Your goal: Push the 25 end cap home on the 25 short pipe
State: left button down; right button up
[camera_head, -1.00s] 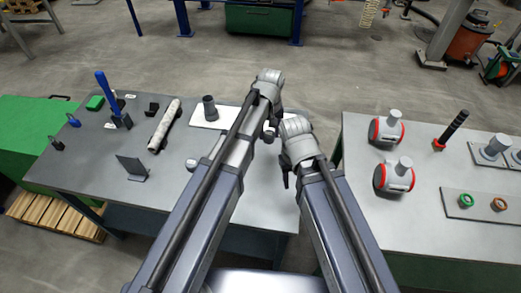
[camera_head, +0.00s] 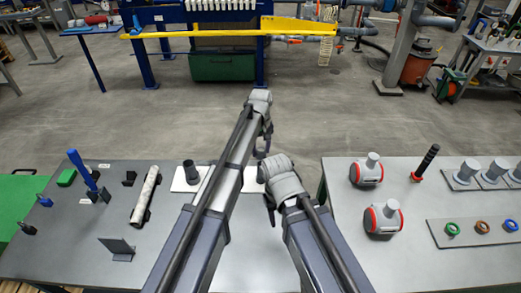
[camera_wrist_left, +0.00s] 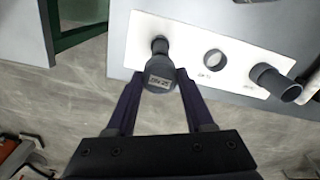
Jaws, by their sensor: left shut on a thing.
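In the left wrist view a dark grey end cap (camera_wrist_left: 161,73) with a small pale label sits between the fingertips of my left gripper (camera_wrist_left: 160,84), which is shut on it. A narrower dark pipe piece (camera_wrist_left: 159,45) shows just beyond the cap, over the white plate (camera_wrist_left: 225,38). Cap and pipe look in line, but I cannot tell how far one sits on the other. In the head view my left gripper (camera_head: 262,145) is small and the cap cannot be made out. My right gripper (camera_head: 270,203) hangs near the bench, its fingers unclear.
A pale roll (camera_head: 146,194) and a dark angled stand (camera_head: 118,247) lie to the left. Grey fittings with red rings (camera_head: 367,171) stand on the right bench.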

aim_at(261, 163)
pick_arm(q)
jog(key=shift+f+b, duration=2.6)
jog(key=shift+f, duration=0.15)
jog(key=shift+f+b, duration=0.6)
jog(key=shift+f, duration=0.05)
jog(key=c, duration=0.6)
grip_release()
jog(key=shift+r, duration=0.1)
jog(key=shift+o, duration=0.2)
notch_tip(261, 163, up, 11)
jog(key=p, duration=1.1)
jog(key=shift+s+a, duration=0.1)
